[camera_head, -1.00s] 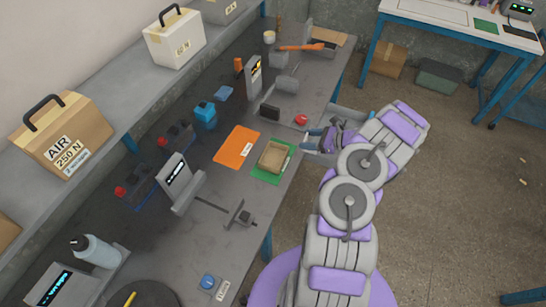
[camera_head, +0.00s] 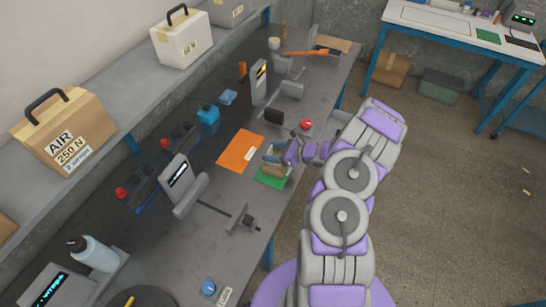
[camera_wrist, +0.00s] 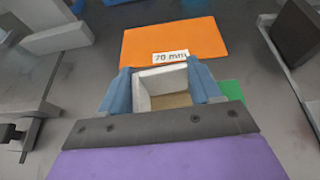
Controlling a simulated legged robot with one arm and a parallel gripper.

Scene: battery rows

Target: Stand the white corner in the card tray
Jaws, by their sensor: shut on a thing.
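In the wrist view the white corner (camera_wrist: 162,78) is between the two blue fingers of my gripper (camera_wrist: 163,74), which is shut on it. Its two pale walls show upright at the far and left sides. The brown card tray (camera_wrist: 172,101) shows below, inside the angle of the walls. In the head view my gripper (camera_head: 277,150) is over the card tray (camera_head: 272,171), covering most of it. I cannot tell whether the corner touches the tray floor.
A green mat (camera_head: 269,182) lies under the tray. An orange mat (camera_head: 240,150) with a "70 mm" label is beyond it. A dark block (camera_head: 274,116) and a red button (camera_head: 305,125) stand nearby. A grey clamp-like fixture (camera_head: 242,218) is nearer the front.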

